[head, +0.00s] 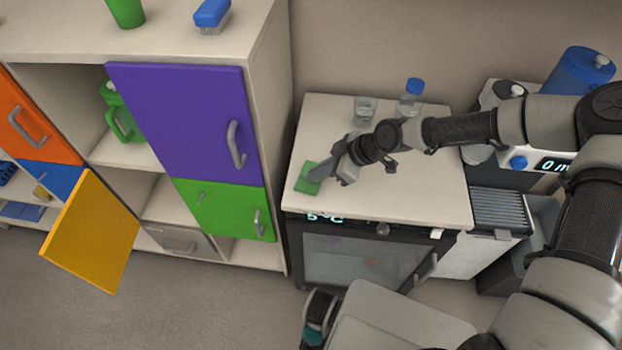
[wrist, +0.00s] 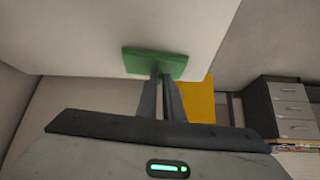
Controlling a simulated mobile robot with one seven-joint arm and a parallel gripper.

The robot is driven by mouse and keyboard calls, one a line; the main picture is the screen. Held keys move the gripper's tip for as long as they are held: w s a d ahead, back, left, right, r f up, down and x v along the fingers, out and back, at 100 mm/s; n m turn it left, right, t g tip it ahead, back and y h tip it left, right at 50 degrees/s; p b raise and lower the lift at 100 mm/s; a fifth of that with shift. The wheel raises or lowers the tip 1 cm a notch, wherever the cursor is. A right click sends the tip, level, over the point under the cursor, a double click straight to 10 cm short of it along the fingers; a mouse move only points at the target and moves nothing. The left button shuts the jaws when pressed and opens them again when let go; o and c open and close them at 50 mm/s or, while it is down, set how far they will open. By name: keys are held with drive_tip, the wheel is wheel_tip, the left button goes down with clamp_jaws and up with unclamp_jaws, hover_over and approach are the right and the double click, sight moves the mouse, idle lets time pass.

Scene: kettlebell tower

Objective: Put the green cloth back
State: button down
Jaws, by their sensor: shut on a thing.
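The green cloth (head: 306,178) is a small flat square at the left end of the white counter top (head: 420,193) in the head view. My gripper (head: 322,174) reaches it from the right, low over the counter, and is shut on the cloth's near side. In the wrist view the cloth (wrist: 155,62) spreads out past my closed fingertips (wrist: 160,78). I cannot tell whether the cloth still touches the counter top. The part of the cloth between the fingers is hidden.
A glass (head: 365,110) and a blue-capped bottle (head: 411,97) stand at the counter's back. Left is a cabinet with a purple door (head: 185,120), a green door (head: 225,208) and an open yellow door (head: 90,232). The counter's front middle is clear.

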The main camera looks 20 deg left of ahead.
drive_tip(key=c, duration=1.7)
unclamp_jaws()
drive_tip(key=c, duration=0.4)
drive_tip(key=shift+r, duration=0.1)
drive_tip(key=p+v, duration=0.4)
drive_tip(key=v, duration=0.5)
